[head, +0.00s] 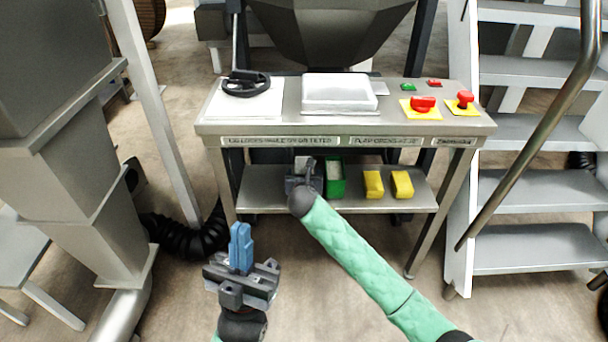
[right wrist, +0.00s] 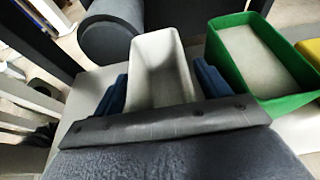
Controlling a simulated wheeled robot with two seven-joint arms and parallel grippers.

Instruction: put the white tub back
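The white tub (right wrist: 163,72) stands upright on the lower shelf (head: 260,190), left of a green tub (right wrist: 262,60). In the head view only a bit of the white tub (head: 303,162) shows behind my right gripper (head: 304,178). In the right wrist view my right gripper (right wrist: 162,88) has one blue finger on each side of the tub, close against its walls; its near end is hidden by the gripper body. My left gripper (head: 241,248) is empty in front of the table, its blue fingers together and pointing up.
The tabletop (head: 300,123) above the shelf holds a white block-shaped box (head: 339,93), a black handwheel (head: 246,84) and red buttons (head: 423,103). Metal steps (head: 530,180) stand at the right. The floor in front is clear.

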